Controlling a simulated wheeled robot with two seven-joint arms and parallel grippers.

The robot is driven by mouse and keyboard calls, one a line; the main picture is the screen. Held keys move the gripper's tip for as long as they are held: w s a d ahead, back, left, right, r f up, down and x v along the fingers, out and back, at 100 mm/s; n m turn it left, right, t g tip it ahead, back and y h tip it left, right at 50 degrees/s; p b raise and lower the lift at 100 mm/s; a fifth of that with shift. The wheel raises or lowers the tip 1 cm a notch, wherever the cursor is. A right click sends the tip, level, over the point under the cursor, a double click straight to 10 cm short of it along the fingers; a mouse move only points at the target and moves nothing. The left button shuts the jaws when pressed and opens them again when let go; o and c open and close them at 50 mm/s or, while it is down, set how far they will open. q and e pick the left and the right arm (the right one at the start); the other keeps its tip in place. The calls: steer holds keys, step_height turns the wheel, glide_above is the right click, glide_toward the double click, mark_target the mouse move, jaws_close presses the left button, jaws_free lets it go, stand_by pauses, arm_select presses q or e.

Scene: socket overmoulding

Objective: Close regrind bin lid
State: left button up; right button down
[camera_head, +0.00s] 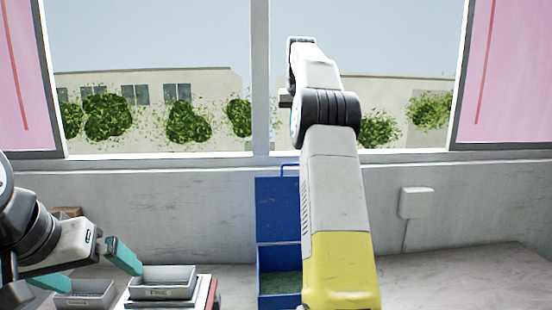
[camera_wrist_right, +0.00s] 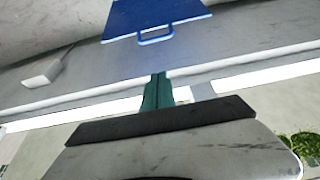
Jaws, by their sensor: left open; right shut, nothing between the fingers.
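The blue regrind bin (camera_head: 264,292) stands on the counter against the wall, partly hidden behind my right arm. Green granules show inside it. Its blue lid (camera_head: 277,212) stands upright and open, with a loop handle (camera_head: 290,167) on its top edge. The lid (camera_wrist_right: 150,15) and handle (camera_wrist_right: 155,40) also show in the right wrist view, which looks upside down. My right gripper (camera_wrist_right: 158,92) has its teal fingers together and empty, apart from the handle. My left gripper (camera_head: 86,268) is open, its teal fingers spread near the grey trays, holding nothing.
A grey tray (camera_head: 163,284) sits on a stand left of the bin, and another grey tray (camera_head: 84,296) lies further left. A white wall box (camera_head: 416,203) is at the right. The counter right of my right arm is clear. Windows are behind.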

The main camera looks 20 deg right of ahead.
step_height(320, 180, down, 10)
steer(key=shift+d, duration=0.25)
stand_by(0.6)
stand_by(0.4)
